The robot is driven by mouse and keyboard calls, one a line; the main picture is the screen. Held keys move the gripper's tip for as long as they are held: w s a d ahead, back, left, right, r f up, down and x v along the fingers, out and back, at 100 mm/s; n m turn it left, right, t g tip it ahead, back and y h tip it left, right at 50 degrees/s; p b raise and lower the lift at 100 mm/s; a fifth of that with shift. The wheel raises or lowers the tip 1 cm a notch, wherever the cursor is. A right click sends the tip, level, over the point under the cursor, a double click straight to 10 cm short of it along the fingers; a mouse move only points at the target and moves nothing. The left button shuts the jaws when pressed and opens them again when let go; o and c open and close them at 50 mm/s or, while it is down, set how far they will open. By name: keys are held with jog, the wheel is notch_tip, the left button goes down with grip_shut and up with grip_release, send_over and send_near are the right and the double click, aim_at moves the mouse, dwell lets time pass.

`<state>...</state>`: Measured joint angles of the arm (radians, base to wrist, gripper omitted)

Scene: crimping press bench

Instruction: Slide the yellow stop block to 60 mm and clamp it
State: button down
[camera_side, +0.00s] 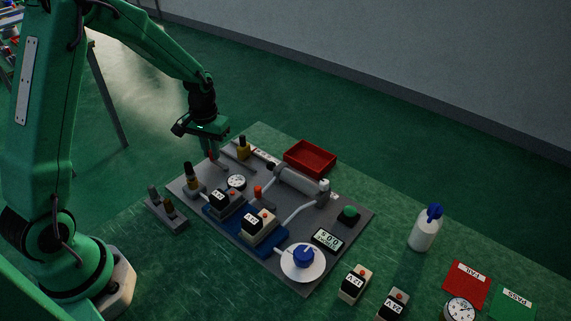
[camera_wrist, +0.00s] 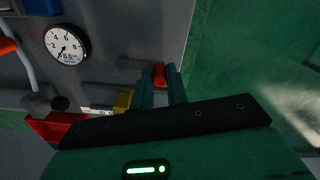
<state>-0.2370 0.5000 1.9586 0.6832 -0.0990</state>
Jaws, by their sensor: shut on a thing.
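The yellow stop block (camera_side: 243,149) sits on a grey rail near the far left edge of the grey press plate, with a pale marked strip (camera_side: 265,158) beside it. In the wrist view the yellow block (camera_wrist: 122,101) shows just left of my fingers, partly hidden by my gripper body. My gripper (camera_wrist: 160,73) is shut on a small red piece (camera_wrist: 159,76), which looks like a handle or lever end. In the side view my gripper (camera_side: 212,152) points down over the plate, left of the yellow block and apart from it. The scale's numbers are too small to read.
A dial gauge (camera_side: 236,182) and blue nest (camera_side: 240,228) with labelled blocks lie nearer. A red tray (camera_side: 309,158) stands behind the plate. A grey cylinder (camera_side: 298,180), green button (camera_side: 349,214) and blue knob (camera_side: 303,254) are to the right. A white bottle (camera_side: 424,232) stands farther right.

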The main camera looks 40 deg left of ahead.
jog(key=shift+s, duration=0.1)
jog(key=n, duration=0.1)
jog(key=s+n, duration=0.1)
jog(key=n, duration=0.2)
jog(key=shift+s+d, duration=0.2)
jog(key=shift+s, duration=0.1)
jog(key=shift+s+d+n, duration=0.2)
jog(key=shift+s+n, duration=0.15)
jog(key=shift+n, duration=0.6)
jog(key=shift+s+d+n, duration=0.15)
jog(key=shift+s+n, duration=0.15)
jog(key=shift+n, duration=0.65)
jog(key=c, duration=1.4)
grip_release()
jog(key=shift+r, duration=0.15)
notch_tip(320, 180, up, 8)
jog(key=shift+f, duration=0.2)
